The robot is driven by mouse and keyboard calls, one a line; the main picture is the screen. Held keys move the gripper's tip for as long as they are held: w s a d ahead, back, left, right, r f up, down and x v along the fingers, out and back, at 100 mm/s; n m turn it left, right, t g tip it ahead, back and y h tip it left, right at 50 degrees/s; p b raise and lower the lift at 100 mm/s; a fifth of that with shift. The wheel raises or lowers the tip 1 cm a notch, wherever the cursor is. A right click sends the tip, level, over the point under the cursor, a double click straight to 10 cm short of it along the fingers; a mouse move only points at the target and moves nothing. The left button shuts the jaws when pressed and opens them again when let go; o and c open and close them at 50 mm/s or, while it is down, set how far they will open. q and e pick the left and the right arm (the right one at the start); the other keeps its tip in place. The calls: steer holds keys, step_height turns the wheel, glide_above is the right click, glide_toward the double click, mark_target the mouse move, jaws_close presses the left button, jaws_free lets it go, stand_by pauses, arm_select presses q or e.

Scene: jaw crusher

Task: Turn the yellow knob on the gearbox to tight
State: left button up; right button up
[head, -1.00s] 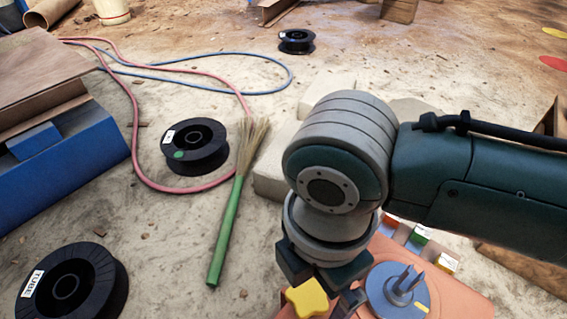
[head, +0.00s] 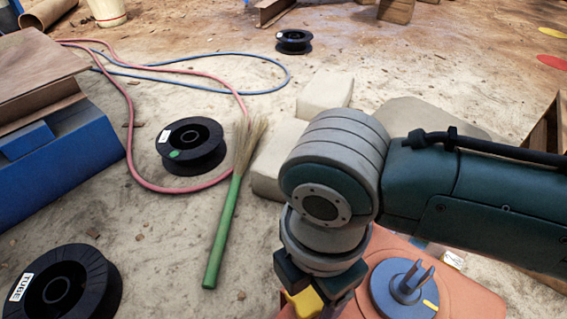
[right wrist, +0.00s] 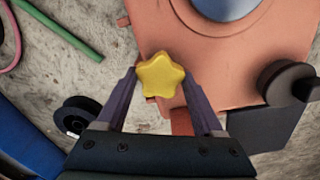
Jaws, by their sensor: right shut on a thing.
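The yellow star-shaped knob (right wrist: 160,75) is at the edge of the orange gearbox (right wrist: 190,40) in the right wrist view. It also shows in the head view (head: 306,304), partly hidden by my gripper. My right gripper (right wrist: 162,82) is shut on the knob, with one finger on each side of it. In the head view my right gripper (head: 312,292) points down at the gearbox (head: 468,295). A grey-blue disc with an upright handle and a yellow mark (head: 404,288) sits on top of the gearbox. My left gripper is not in view.
A broom with a green handle (head: 222,232) lies on the ground left of the gearbox. Black spools (head: 191,146), red and blue hoses (head: 128,130) and a blue box (head: 60,165) lie further left. Pale blocks (head: 325,92) stand behind my arm.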

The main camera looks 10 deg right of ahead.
steer(key=c, duration=0.6)
steer(key=shift+r+m+p, duration=0.25)
steer(key=shift+m+p, duration=0.55)
steer(key=shift+p, duration=0.35)
steer(key=shift+s+m+p, duration=0.1)
steer(key=shift+m+p, duration=1.1)
steer(key=m+p, duration=0.1)
steer(key=m, duration=0.1)
steer(key=shift+m+p, duration=0.4)
steer(key=m+p, duration=0.1)
steer(key=m, duration=0.2)
steer(key=shift+f+m+p, duration=0.1)
steer(key=shift+m+p, duration=0.2)
steer(key=m+p, duration=0.1)
steer(key=m, duration=0.4)
steer(key=m+p, duration=0.1)
steer(key=m, duration=0.3)
steer(key=shift+f, duration=0.1)
steer(key=shift+m, duration=0.4)
